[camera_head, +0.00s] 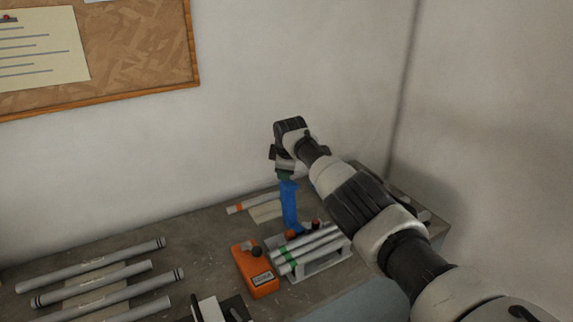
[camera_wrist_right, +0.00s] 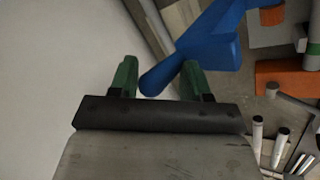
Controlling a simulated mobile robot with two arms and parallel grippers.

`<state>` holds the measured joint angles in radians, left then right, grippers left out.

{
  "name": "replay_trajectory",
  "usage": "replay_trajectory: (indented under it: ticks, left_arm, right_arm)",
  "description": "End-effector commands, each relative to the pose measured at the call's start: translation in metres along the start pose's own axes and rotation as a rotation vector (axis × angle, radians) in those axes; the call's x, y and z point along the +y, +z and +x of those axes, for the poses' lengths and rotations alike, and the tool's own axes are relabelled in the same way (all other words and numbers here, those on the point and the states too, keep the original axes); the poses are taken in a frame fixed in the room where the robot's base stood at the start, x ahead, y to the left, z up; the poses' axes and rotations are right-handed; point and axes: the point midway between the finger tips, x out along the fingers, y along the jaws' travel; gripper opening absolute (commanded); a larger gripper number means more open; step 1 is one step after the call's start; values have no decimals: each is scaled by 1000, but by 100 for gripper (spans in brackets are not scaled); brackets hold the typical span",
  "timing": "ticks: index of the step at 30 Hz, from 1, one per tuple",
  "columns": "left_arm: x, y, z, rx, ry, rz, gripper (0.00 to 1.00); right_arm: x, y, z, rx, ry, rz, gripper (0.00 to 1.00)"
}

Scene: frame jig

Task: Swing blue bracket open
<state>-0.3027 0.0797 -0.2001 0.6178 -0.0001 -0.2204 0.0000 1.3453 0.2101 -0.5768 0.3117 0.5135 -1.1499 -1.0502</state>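The blue bracket (camera_head: 290,207) stands upright in the head view, behind the rack of tubes. My right gripper (camera_head: 286,174) is above it, at its top end. In the right wrist view the bracket (camera_wrist_right: 212,47) comes in from the upper right, and its rounded end lies between the green fingers of my right gripper (camera_wrist_right: 160,76).
An orange block (camera_head: 255,270) with a dark knob stands left of the white rack (camera_head: 325,262) holding several tubes. Several grey tubes (camera_head: 95,289) lie at the left of the table. A wall (camera_head: 230,130) rises close behind.

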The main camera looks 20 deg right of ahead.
Motion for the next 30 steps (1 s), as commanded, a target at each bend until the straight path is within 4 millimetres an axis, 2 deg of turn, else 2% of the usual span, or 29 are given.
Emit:
replay_trajectory:
  ticks: [1, 2, 11, 17, 24, 30]
  left_arm:
    - [0, -1, 1, 2, 0, 0, 43]
    - [0, -2, 0, 3, 0, 0, 43]
    - [-1, -5, -9, 7, -1, 0, 43]
    - [-1, -6, -2, 11, -1, 0, 43]
    - [-1, -4, 13, 8, -2, 1, 43]
    - [-1, -3, 18, 7, -2, 0, 43]
  right_arm:
    - [-14, 0, 12, -6, -33, 1, 55]
    - [-14, 0, 11, -6, -33, 1, 55]
    - [-11, 0, -12, -1, -25, 0, 55]
    - [-9, 1, -40, 1, -12, -1, 55]
    - [-5, 2, -87, 4, 2, -1, 55]
    - [-4, 3, -109, 3, 4, 0, 55]
